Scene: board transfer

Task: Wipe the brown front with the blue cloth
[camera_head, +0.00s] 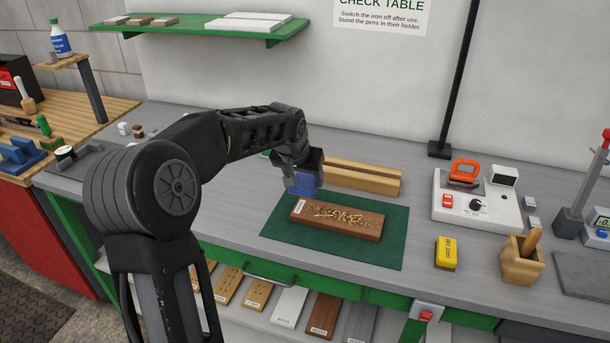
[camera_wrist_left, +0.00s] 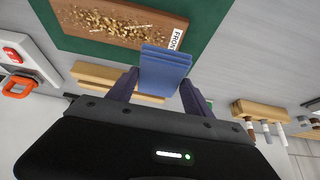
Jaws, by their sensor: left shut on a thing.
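The brown front (camera_head: 366,229) lies flat on the green mat (camera_head: 385,252), with sawdust-like crumbs (camera_head: 340,215) over its middle and a white label (camera_head: 298,206) at its left end. In the left wrist view the label on the front (camera_wrist_left: 150,33) reads "FRONT". My left gripper (camera_head: 303,181) is shut on the folded blue cloth (camera_head: 309,182), near the label end of the front. The cloth also shows between the fingers in the left wrist view (camera_wrist_left: 165,70). Whether it touches the front I cannot tell. My right gripper is not in view.
Wooden rails (camera_head: 360,177) lie behind the mat. A green shelf (camera_head: 200,28) hangs above. The grey bench right of the mat is partly clear.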

